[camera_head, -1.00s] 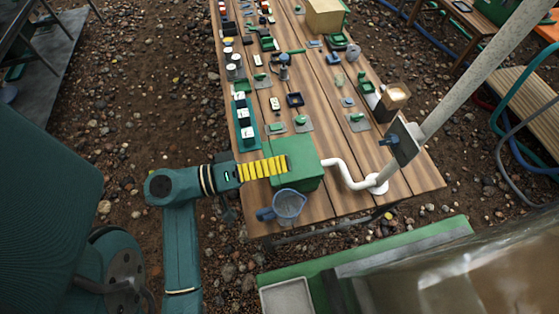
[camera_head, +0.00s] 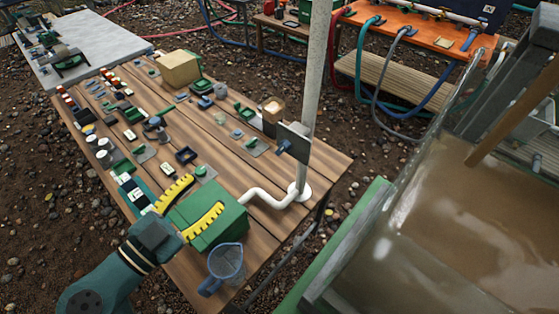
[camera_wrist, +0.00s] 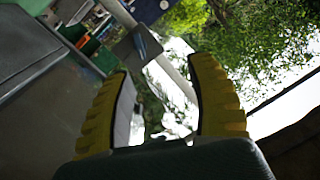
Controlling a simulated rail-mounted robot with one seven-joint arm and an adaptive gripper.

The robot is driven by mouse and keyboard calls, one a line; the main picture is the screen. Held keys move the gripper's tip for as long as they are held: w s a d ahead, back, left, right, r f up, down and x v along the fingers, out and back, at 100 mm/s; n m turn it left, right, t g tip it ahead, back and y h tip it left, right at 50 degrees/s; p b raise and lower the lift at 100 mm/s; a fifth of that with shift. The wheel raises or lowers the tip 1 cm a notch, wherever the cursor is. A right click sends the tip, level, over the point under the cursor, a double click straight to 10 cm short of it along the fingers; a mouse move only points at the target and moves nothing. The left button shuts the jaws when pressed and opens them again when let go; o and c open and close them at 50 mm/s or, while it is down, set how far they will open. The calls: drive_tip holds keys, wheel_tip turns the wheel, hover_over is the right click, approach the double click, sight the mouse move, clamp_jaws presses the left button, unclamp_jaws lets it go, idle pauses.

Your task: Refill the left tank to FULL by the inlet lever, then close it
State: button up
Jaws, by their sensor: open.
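My gripper (camera_head: 207,192) is open and empty, its two yellow ridged fingers spread above the near part of the wooden table, by a green box (camera_head: 228,222). In the wrist view both fingers (camera_wrist: 160,85) are apart with nothing between them. A dark plate with a small blue lever (camera_head: 284,147) is fixed to a pale post beyond the gripper; it also shows in the wrist view (camera_wrist: 137,46). I cannot tell whether this is the inlet lever. A large metal-walled basin of brown water (camera_head: 450,225) is at right. No left tank label or FULL mark is readable.
A clear jug with a blue handle (camera_head: 227,262) stands at the table's near edge. A white bent pipe (camera_head: 268,200) runs to the post (camera_head: 316,80). Small parts crowd the table's left side. An orange bench (camera_head: 425,35) with hoses stands behind.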

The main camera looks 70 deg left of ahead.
sight(279, 152)
drive_tip(key=shift+m+t+h, duration=0.7)
drive_tip(key=shift+m+h, duration=0.1)
drive_tip(key=shift+m, duration=0.1)
drive_tip(key=x, duration=0.6)
drive_tip(key=w+d+x, duration=0.1)
drive_tip(key=x, duration=0.5)
drive_tip(key=d+f+b+x, duration=0.1)
drive_tip(key=x, duration=0.6)
drive_tip(key=shift+w+d, duration=0.15)
drive_tip(key=shift+d, duration=0.1)
clamp_jaws()
